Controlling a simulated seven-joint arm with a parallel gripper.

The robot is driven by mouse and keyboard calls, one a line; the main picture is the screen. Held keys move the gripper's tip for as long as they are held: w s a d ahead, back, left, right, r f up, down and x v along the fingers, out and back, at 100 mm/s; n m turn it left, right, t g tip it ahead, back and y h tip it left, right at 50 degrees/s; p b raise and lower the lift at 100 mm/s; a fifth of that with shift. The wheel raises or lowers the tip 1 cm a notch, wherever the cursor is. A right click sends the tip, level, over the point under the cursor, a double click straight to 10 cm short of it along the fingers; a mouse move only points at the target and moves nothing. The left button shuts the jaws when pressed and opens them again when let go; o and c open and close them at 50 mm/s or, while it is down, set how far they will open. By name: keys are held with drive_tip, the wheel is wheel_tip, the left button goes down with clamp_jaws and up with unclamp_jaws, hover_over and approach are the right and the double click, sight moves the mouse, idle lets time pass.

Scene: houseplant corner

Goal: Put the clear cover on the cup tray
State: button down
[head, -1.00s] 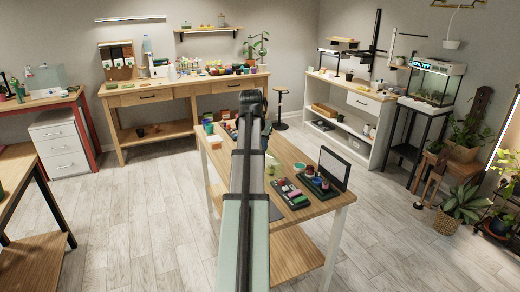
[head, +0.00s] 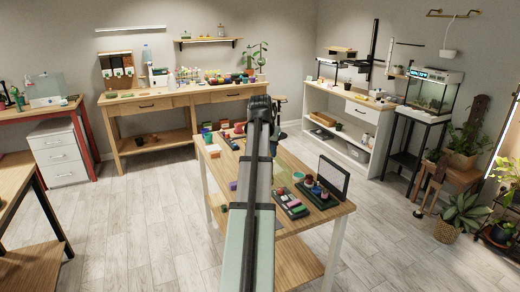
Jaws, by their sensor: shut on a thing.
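My arm (head: 256,180) runs up the middle of the head view and hides the table behind it. My gripper is hidden behind the arm, so its fingers and anything between them do not show. A pale, see-through greenish patch (head: 283,177) shows just right of the arm over the table; it may be the clear cover, but I cannot tell for sure. A dark tray with several small round cups (head: 318,198) sits near the table's right edge and looks like the cup tray. No cover shows over its cups.
A dark-framed panel (head: 333,177) stands upright behind the cups. A dark tray of coloured blocks (head: 291,206) lies left of them. A small teal round item (head: 298,176) is nearby. The wooden table (head: 318,221) has a bare strip at its front right.

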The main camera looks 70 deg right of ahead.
drive_tip(key=s+d+f+m+g, duration=0.1)
drive_tip(key=s+d+f, duration=0.3)
drive_tip(key=s+d, duration=0.4)
drive_tip(key=s+d+f+m, duration=0.1)
drive_tip(key=s+d+f, duration=0.45)
drive_tip(key=s, duration=0.45)
drive_tip(key=w+d+r+n+t, duration=0.1)
drive_tip(key=d+n, duration=0.1)
drive_tip(key=d, duration=0.5)
drive_tip(key=shift+w+n, duration=0.15)
drive_tip(key=shift+n, duration=0.15)
drive_tip(key=shift+f, duration=0.1)
wheel_tip(320, 180, down, 8)
idle(0.4)
